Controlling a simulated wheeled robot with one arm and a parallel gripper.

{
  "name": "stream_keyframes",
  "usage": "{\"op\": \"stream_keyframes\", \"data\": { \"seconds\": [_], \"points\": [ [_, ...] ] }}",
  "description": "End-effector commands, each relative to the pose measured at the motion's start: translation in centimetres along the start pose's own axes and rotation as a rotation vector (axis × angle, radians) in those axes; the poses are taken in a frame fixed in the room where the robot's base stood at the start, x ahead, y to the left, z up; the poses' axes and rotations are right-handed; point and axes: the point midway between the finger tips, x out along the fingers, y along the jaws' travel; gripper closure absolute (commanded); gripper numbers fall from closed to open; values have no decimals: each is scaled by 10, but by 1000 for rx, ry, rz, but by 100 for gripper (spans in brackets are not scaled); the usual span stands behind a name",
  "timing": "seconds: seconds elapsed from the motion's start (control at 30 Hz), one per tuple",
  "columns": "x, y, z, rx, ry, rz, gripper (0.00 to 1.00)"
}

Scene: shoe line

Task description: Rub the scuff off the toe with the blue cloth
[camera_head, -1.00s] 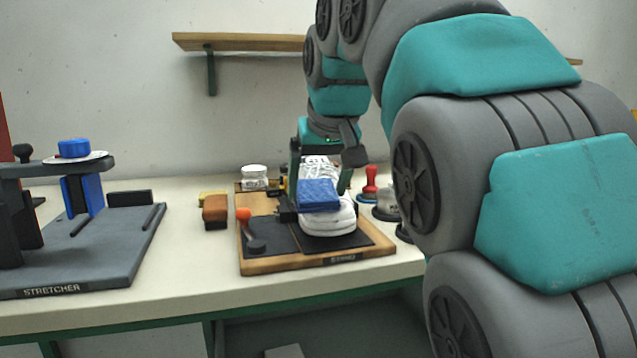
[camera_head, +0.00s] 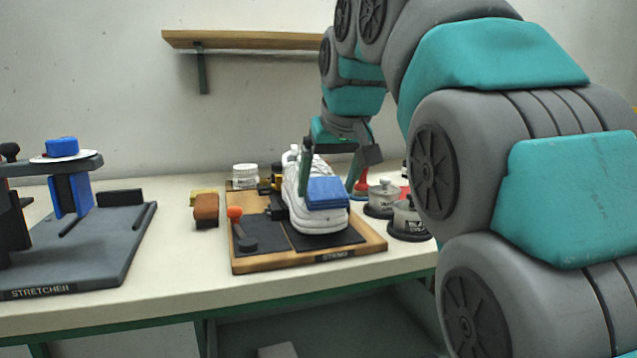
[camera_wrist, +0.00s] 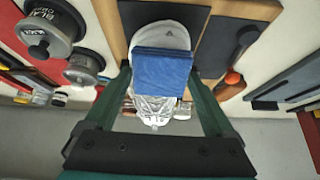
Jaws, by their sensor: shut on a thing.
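The white shoe (camera_head: 318,221) sits on the dark mat of the wooden stand board, its toe facing me. The folded blue cloth (camera_head: 327,193) lies over the toe area and hides part of it. My gripper (camera_head: 329,180) is shut on the cloth, one finger at each side. In the wrist view, the cloth (camera_wrist: 162,72) sits between the fingers of my gripper (camera_wrist: 161,78), over the shoe, with the white toe tip (camera_wrist: 160,36) showing beyond it. I cannot make out a scuff on the visible part of the toe.
Lidded tins (camera_head: 408,219) stand close at right. The grey stretcher (camera_head: 85,255) is at far left.

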Motion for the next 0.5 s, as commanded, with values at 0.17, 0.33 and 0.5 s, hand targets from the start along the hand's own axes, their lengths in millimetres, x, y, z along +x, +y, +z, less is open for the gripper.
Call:
{"op": "stream_keyframes", "data": {
  "seconds": [0.17,0.33,0.5],
  "points": [
    [1,7,0,1,0,0,56],
    [2,20,0,1,0,-1,56],
    [3,30,-1,1,-1,0,56]
  ]
}}
